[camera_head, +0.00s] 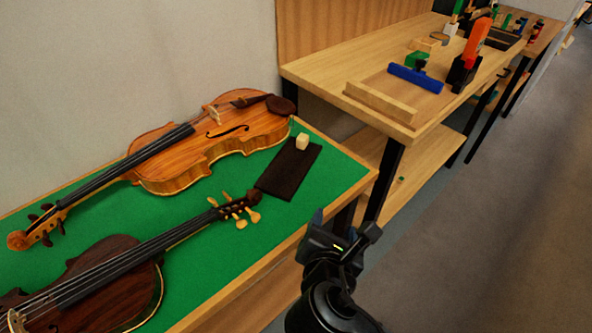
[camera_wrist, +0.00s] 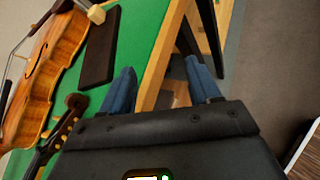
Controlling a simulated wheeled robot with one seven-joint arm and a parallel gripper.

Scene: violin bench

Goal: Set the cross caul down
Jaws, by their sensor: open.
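A pale wooden bar (camera_head: 381,102), which looks like the cross caul though I cannot be sure, lies along the near left edge of the wooden bench (camera_head: 330,72). My gripper (camera_head: 345,226) is open and empty, in front of the green-topped table's right edge and well below and apart from the bar. In the wrist view my gripper (camera_wrist: 160,68) shows two blue fingers spread apart, with nothing between them but the table edge beyond. The bar is not visible in the wrist view.
Two violins, one orange-brown (camera_head: 215,145) and one dark (camera_head: 95,285), lie on the green table (camera_head: 200,210). A dark slab (camera_head: 285,172) carries a small cream block (camera_head: 302,141). A blue bar (camera_head: 416,78) and an orange-handled tool (camera_head: 474,45) are on the bench. Floor is clear at right.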

